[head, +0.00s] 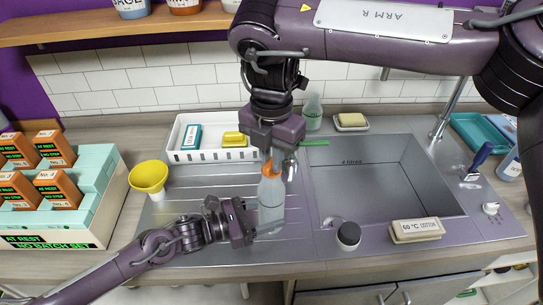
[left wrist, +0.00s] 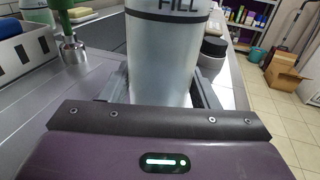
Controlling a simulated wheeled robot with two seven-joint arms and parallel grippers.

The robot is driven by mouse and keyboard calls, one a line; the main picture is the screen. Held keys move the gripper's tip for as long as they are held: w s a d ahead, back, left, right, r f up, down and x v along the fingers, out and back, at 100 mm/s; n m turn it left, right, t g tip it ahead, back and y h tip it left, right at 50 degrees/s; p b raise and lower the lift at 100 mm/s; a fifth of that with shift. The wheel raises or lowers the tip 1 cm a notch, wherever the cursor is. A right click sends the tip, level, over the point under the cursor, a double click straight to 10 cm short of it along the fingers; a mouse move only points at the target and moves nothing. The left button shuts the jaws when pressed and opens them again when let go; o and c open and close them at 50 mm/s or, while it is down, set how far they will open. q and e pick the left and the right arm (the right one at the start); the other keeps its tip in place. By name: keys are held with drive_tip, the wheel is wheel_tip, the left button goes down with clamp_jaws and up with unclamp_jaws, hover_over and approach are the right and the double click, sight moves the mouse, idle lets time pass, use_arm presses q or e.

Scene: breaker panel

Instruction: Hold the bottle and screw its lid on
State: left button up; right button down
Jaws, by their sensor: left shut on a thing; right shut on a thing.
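The bottle (head: 271,202) is clear and whitish and stands upright on the ribbed drainboard, left of the sink. My left gripper (head: 256,228) is shut on its lower body from the left. In the left wrist view the bottle (left wrist: 163,60) stands between the two fingers, with the word FILL near the top of the picture. An orange lid (head: 268,170) is at the bottle's top. My right gripper (head: 279,160) comes from above and is shut on the lid, its fingers partly hiding it. I cannot tell how far the lid is seated.
A white tray (head: 178,154) with a teal box and a yellow sponge stands behind. A yellow funnel (head: 149,177) is at left. The sink (head: 385,180) is open at right.

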use_arm(q)
drive_tip(key=shift+f, duration=0.1)
use_arm(e)
drive_tip(key=c, duration=1.3)
unclamp_jaws()
drive_tip(key=shift+c, duration=0.2)
wheel_tip(320, 180, up, 12)
use_arm(q)
drive_tip(key=o, duration=1.2)
drive_tip(key=shift+c, duration=0.2)
drive_tip(key=shift+a, duration=0.1)
